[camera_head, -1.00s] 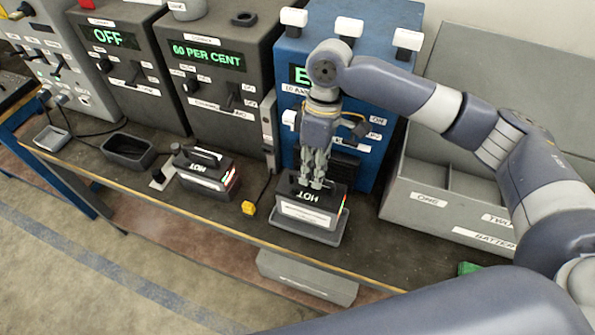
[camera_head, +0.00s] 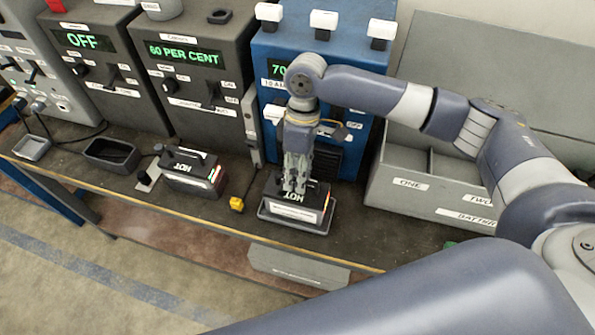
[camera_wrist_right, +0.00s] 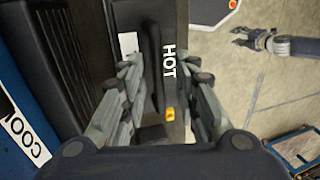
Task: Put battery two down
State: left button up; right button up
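A dark battery (camera_head: 312,195) marked HOT, with a white label too small to read, sits in a shallow grey tray (camera_head: 325,229) before the blue machine. My right gripper (camera_head: 294,188) is down over its top. In the right wrist view, the battery's black handle (camera_wrist_right: 153,70) lies between the two sets of fingers (camera_wrist_right: 165,95), with gaps at the sides, so this gripper looks open. A second HOT battery (camera_head: 192,172) stands on the bench to the left. My left gripper (camera_wrist_right: 241,37) shows only in the right wrist view, empty over the floor, fingers apart.
The blue machine (camera_head: 350,75) stands close behind the battery. A grey box (camera_head: 400,200) with compartments marked ONE and TWO is to the right. A yellow plug (camera_head: 237,204) and an empty dark tray (camera_head: 112,154) lie to the left. The bench edge (camera_head: 180,213) is close in front.

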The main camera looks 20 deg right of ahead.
jog(key=b+v, duration=0.2)
jog(key=v, duration=1)
dwell(0.5)
